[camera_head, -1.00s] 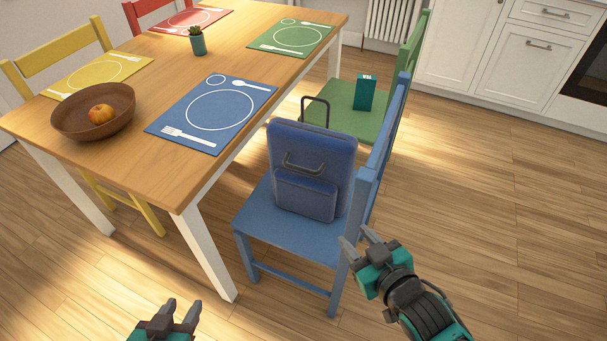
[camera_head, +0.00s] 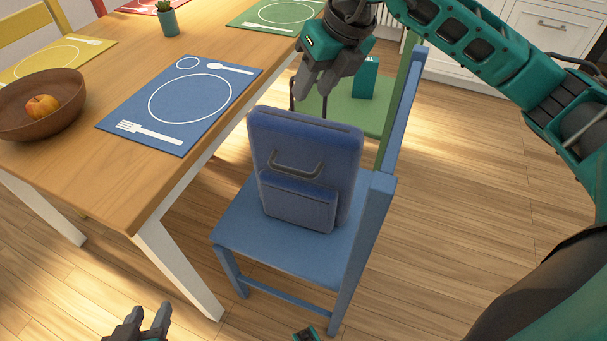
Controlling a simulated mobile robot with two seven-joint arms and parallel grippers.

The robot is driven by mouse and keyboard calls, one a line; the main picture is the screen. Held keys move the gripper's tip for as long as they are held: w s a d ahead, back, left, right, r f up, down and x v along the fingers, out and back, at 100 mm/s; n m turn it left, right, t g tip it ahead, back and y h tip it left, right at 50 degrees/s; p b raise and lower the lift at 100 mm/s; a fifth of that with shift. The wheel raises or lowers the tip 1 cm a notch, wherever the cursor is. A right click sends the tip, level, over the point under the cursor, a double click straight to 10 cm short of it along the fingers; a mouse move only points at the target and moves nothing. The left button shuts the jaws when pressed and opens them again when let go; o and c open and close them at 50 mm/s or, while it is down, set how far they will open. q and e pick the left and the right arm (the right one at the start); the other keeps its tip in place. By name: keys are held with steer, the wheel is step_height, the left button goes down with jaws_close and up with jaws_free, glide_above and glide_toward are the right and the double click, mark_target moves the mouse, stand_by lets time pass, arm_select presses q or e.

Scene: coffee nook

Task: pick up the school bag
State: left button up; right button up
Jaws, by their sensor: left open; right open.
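The blue school bag (camera_head: 305,165) stands upright on the seat of the blue chair (camera_head: 245,225). It has a front pocket, a dark front handle, and a dark loop handle on top. My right gripper (camera_head: 313,92) reaches in from the right, above and behind the bag's top edge, with its fingers pointing down by the top loop. The gripper partly hides the loop, and I cannot tell whether the fingers touch it. The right gripper is open. My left gripper (camera_head: 146,326) is open and empty, low at the bottom edge, well away from the bag.
The wooden table (camera_head: 150,195) stands left of the chair, with a blue placemat (camera_head: 188,105) and a brown fruit bowl (camera_head: 25,118). A green chair (camera_head: 340,108) behind holds a green box (camera_head: 366,78). Floor at right is clear.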

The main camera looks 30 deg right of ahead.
steer(key=m+h, duration=0.1)
steer(key=h, duration=0.1)
glide_toward(324, 116)
steer(key=shift+w+a+f+t+b, duration=0.3)
steer(key=shift+w+f+b, duration=0.1)
steer(key=shift+w+b, duration=0.35)
steer(key=shift+d+b+x, duration=0.2)
steer(key=shift+b+x, duration=0.1)
steer(key=shift+x, duration=1.2)
steer(key=shift+d+b+x, duration=0.2)
steer(key=shift+b+x, duration=0.05)
steer(key=shift+x, duration=1.3)
arm_select(q)
steer(key=f, duration=0.3)
steer(key=shift+w+d, duration=0.2)
arm_select(e)
steer(key=shift+c, duration=0.2)
jaws_close()
arm_select(q)
steer(key=shift+r, duration=0.1)
